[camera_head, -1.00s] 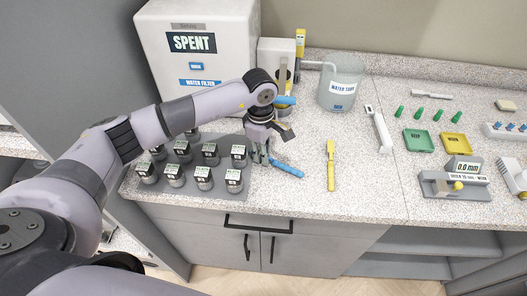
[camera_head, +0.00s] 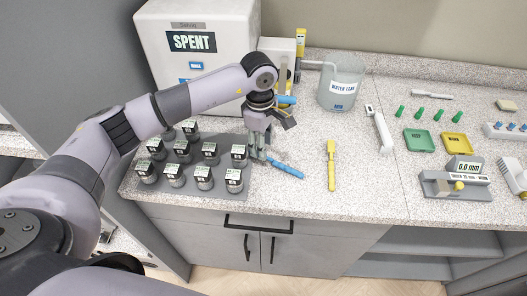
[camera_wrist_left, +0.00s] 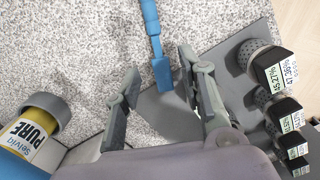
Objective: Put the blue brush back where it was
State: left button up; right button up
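The blue brush (camera_head: 287,168) lies on the speckled counter, just right of the rack of small labelled cylinders. In the left wrist view the blue brush (camera_wrist_left: 151,25) comes down from the top, and its near end sits between my fingertips. My left gripper (camera_head: 260,153) is over that end, pointing down. In the left wrist view the fingers of the left gripper (camera_wrist_left: 159,70) are apart, with gaps on both sides of the brush. Whether they are level with the brush or above it is hard to tell. My right gripper is not in view.
The grey rack (camera_head: 213,192) with several dark-topped cylinders stands close left of the gripper. A yellow brush-like tool (camera_head: 331,165) lies to the right. The white SPENT box (camera_head: 198,68) and the water tank (camera_head: 341,84) stand behind. Counter around the yellow tool is clear.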

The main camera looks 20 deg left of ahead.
pick_arm(q)
notch_tip(320, 180, up, 9)
jog(key=b, duration=0.2)
jog(key=shift+a, duration=0.25)
jog(key=shift+f, duration=0.1)
